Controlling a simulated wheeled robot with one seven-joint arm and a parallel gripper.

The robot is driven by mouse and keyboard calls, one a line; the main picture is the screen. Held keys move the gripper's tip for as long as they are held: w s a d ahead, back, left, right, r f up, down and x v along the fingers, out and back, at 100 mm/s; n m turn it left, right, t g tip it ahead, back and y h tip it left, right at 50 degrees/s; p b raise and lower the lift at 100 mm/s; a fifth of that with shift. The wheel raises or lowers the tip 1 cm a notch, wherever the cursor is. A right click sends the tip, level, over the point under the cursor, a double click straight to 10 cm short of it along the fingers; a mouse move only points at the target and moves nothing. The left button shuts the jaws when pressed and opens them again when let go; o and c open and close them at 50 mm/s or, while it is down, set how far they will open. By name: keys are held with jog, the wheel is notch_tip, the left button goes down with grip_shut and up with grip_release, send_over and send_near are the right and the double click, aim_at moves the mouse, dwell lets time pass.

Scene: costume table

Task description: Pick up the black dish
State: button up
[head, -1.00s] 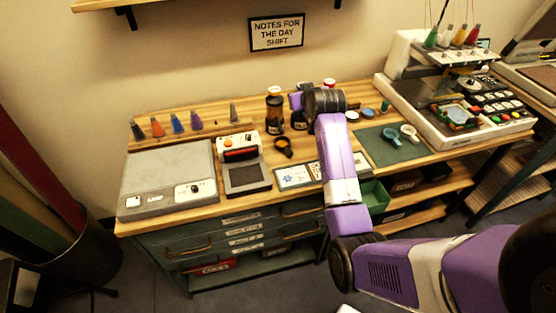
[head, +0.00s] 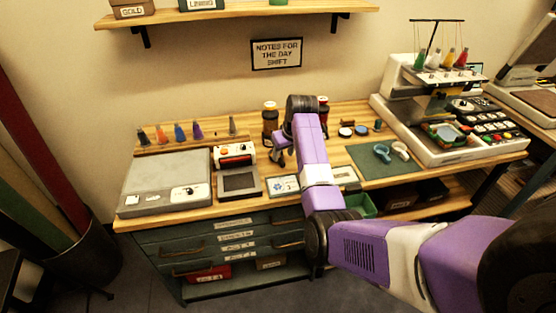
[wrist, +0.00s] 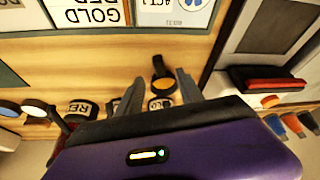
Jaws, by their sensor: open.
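The black dish (wrist: 162,84) is a small dark round piece with a short handle, lying on the wooden tabletop. In the wrist view it shows just beyond and between the two fingers of my gripper (wrist: 160,76). The fingers stand apart, one on each side of it in the picture, with nothing held. I cannot tell how high they are above it. In the head view my gripper (head: 279,152) points down over the table, and the dish is mostly hidden by it.
Bottles (head: 270,118) stand close behind my gripper. A small press-like device (head: 236,165) stands to its left and cards (head: 283,184) lie in front.

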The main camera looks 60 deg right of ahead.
aim_at(281, 160)
jog(key=x, duration=0.4)
jog(key=shift+c, duration=0.2)
grip_shut()
